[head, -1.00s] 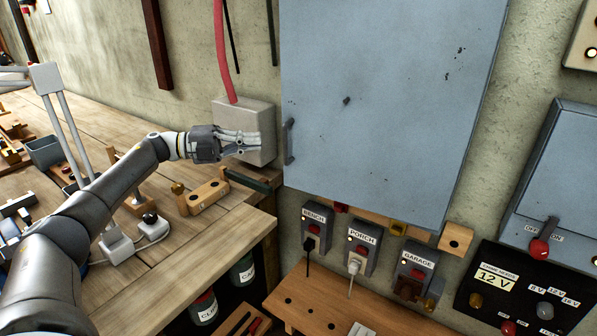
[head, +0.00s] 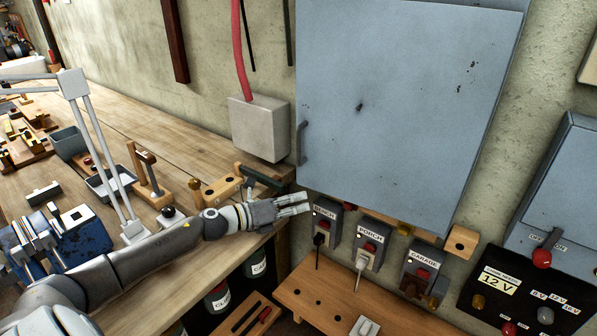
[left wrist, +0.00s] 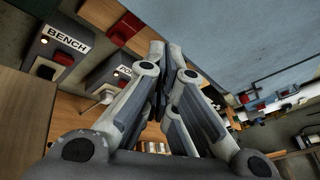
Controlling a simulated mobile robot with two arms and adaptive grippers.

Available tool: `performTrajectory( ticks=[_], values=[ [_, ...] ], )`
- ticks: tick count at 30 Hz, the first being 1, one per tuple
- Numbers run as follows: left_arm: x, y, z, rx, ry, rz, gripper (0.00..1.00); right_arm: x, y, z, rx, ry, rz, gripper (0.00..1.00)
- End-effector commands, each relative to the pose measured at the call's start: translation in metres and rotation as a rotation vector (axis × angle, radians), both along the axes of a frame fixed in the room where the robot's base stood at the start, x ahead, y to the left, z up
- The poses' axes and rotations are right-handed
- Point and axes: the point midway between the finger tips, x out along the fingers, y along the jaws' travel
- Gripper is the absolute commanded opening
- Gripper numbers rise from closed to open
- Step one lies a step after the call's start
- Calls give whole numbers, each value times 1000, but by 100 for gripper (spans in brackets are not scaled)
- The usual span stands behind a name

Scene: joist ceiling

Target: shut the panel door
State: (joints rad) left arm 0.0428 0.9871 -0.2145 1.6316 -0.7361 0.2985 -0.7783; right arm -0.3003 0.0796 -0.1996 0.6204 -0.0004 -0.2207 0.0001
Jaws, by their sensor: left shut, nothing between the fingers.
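The panel door (head: 400,110) is a large blue-grey sheet with a dark handle (head: 303,143) at its left edge, in the head view. My left gripper (head: 306,203) is shut and empty, just below the door's lower left corner and below the handle. The left wrist view shows its fingers (left wrist: 168,60) together, with the door's blue-grey face (left wrist: 240,40) at upper right. My right gripper is not in view.
Switch boxes labelled BENCH (head: 326,222), PORCH (head: 369,245) and GARAGE (head: 420,270) sit under the door. A wooden shelf (head: 300,290) is below them. A grey box (head: 260,128) with a red conduit is left of the door. A workbench (head: 130,110) with tools fills the left.

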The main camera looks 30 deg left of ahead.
Motion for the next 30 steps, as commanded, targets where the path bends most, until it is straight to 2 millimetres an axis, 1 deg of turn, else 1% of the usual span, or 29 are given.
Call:
performTrajectory(
  ticks=[1,5,6,10,12,15,17,20,23,30],
  values=[
    [-12,-10,0,69,-38,35,0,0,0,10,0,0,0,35],
    [-42,-16,9,287,-155,168,0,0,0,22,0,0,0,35],
    [-52,-15,14,351,-183,213,0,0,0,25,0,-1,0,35],
    [-80,-8,33,519,-246,336,0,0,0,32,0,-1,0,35],
    [-91,-4,41,583,-263,384,0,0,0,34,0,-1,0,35],
    [-100,0,47,633,-275,426,0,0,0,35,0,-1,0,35],
    [-101,2,50,648,-280,436,0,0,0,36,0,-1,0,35],
    [-96,3,50,653,-281,440,0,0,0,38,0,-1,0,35],
    [-86,3,51,650,-282,441,0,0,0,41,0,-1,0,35],
    [-53,4,52,648,-282,440,0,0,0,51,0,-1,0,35]
  ],
)
